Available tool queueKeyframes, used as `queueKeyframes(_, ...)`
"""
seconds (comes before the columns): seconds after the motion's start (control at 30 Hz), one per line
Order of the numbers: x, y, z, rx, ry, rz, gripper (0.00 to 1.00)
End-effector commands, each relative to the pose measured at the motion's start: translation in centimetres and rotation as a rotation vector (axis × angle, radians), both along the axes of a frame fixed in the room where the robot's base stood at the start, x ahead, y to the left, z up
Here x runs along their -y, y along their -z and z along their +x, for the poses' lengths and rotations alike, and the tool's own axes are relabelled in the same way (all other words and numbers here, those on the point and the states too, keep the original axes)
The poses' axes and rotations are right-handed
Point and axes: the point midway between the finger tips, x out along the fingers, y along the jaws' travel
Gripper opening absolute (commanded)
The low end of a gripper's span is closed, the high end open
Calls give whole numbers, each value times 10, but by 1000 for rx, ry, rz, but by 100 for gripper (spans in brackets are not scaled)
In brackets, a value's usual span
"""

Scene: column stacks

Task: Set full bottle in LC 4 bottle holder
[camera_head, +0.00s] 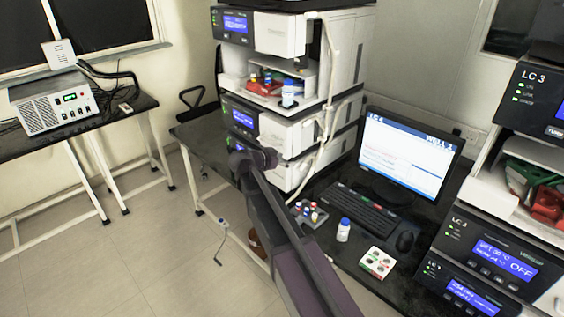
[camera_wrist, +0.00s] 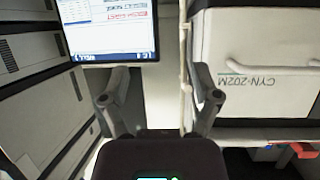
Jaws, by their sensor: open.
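A white bottle with a blue cap (camera_head: 343,231) stands upright on the dark bench, in front of the keyboard. Another blue-capped bottle (camera_head: 288,94) stands in the open bay of the left column stack, at the right of a red holder (camera_head: 264,88) with several coloured caps. I cannot tell how full either bottle is. The monitor (camera_head: 405,150) beside this stack reads LC 4. In the wrist view my gripper (camera_wrist: 160,88) is open, with nothing between its fingers. In the head view my arm reaches in front of the left stack's lower modules; its fingers cannot be made out.
A rack of small vials (camera_head: 309,213), a keyboard (camera_head: 356,208), a mouse (camera_head: 405,241) and a white box with red and green marks (camera_head: 377,262) lie on the bench. The LC 3 stack (camera_head: 510,220) is at the right. Pale tubing (camera_head: 328,120) hangs down the left stack.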

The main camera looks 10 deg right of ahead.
Motion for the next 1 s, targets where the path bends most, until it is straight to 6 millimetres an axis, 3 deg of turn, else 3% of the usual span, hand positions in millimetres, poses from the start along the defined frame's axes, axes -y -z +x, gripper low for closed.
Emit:
queueKeyframes(0.2, 3, 10, 2, 0, -3, 0, 80)
queueKeyframes(0.7, 4, 11, 2, -2, -4, 1, 80)
queueKeyframes(0.87, 11, 16, -9, -52, -6, 15, 80)
queueKeyframes(1.0, 23, 30, -30, -161, -19, 50, 80)
